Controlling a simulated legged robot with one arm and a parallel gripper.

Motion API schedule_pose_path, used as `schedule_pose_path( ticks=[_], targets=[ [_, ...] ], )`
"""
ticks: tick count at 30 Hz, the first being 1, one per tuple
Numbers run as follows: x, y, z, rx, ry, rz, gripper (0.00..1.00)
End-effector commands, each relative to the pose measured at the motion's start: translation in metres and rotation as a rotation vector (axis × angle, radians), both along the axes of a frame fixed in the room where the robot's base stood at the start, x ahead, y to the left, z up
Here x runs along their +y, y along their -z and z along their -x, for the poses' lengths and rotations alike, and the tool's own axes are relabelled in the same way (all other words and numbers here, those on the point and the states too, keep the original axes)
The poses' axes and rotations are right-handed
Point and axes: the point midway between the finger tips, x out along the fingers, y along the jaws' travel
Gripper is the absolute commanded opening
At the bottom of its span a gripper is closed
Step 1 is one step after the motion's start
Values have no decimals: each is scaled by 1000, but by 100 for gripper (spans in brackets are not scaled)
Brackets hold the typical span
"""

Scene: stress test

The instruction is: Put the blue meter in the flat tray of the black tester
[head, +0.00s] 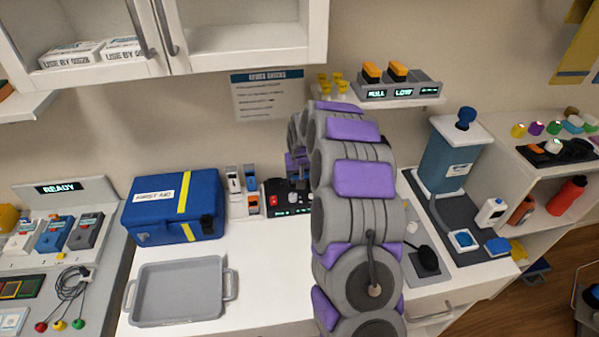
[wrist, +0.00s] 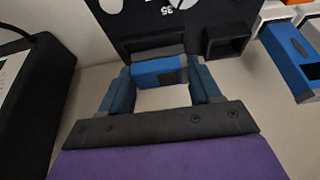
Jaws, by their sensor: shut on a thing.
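In the wrist view my gripper (wrist: 161,74) is shut on a small blue block with a dark patch, which I take to be the blue meter (wrist: 148,72). It lies across between the two fingertips. Just behind it is a grey-black ledge on the black tester (wrist: 200,14), whose face has white markings. I cannot tell whether the meter touches that ledge. A square, open black holder (wrist: 228,42) stands to the right of the ledge.
Small devices (head: 235,180) stand left of the tester; a blue and grey one (wrist: 291,60) is close on the right in the wrist view. A blue first-aid box (head: 150,215) and an empty grey tray (head: 180,290) stand further left. A shelf (head: 430,99) hangs above.

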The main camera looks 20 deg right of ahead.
Motion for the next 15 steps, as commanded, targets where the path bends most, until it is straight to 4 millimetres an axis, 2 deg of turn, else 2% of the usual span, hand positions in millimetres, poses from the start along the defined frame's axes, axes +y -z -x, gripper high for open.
schedule_pose_path(
  ticks=[15],
  targets=[
    [0, 12, 0, 1, 0, 0, 33]
  ],
)
